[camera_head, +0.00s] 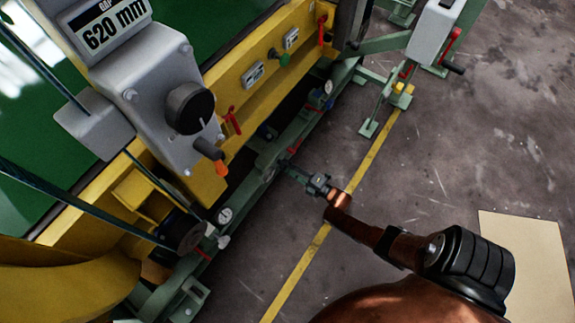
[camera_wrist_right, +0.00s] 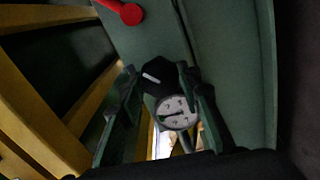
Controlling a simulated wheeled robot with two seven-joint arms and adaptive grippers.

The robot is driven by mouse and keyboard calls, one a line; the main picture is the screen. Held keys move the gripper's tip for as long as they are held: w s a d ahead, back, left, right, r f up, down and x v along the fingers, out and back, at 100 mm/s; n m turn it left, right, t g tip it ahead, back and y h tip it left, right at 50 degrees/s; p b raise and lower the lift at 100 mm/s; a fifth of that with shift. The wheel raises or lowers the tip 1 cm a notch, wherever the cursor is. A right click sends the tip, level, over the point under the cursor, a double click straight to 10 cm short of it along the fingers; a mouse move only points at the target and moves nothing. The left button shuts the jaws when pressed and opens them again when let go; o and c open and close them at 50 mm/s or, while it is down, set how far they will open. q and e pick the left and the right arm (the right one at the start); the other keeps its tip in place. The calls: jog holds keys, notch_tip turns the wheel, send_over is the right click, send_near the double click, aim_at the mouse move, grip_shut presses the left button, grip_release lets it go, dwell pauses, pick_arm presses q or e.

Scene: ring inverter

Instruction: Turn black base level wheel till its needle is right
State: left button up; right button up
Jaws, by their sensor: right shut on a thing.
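The black base level wheel (camera_wrist_right: 153,76) with a white mark shows in the right wrist view, between the two green fingers of my right gripper (camera_wrist_right: 158,82). The gripper is shut on it. A round white dial gauge (camera_wrist_right: 176,113) sits right beside the wheel, partly behind the right finger. Its dark needle appears to point left, but the scale is too small to read. In the head view my right gripper (camera_head: 290,169) reaches the green base rail (camera_head: 262,160); the held wheel is hidden there. My left gripper is not in view.
Another white dial (camera_head: 225,215) and a further one (camera_head: 328,87) sit along the rail. A red lever (camera_wrist_right: 122,11) is near the wheel. The grey box with a black knob (camera_head: 190,108) overhangs at left. The concrete floor (camera_head: 450,150) at right is mostly open.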

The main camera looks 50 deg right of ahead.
jog(key=shift+a+n, duration=0.1)
jog(key=shift+n, duration=1.9)
jog(key=o, duration=1.2)
jog(key=shift+c, duration=0.2)
jog(key=s+d, duration=0.1)
jog(key=s, duration=1.1)
jog(key=shift+f, duration=0.1)
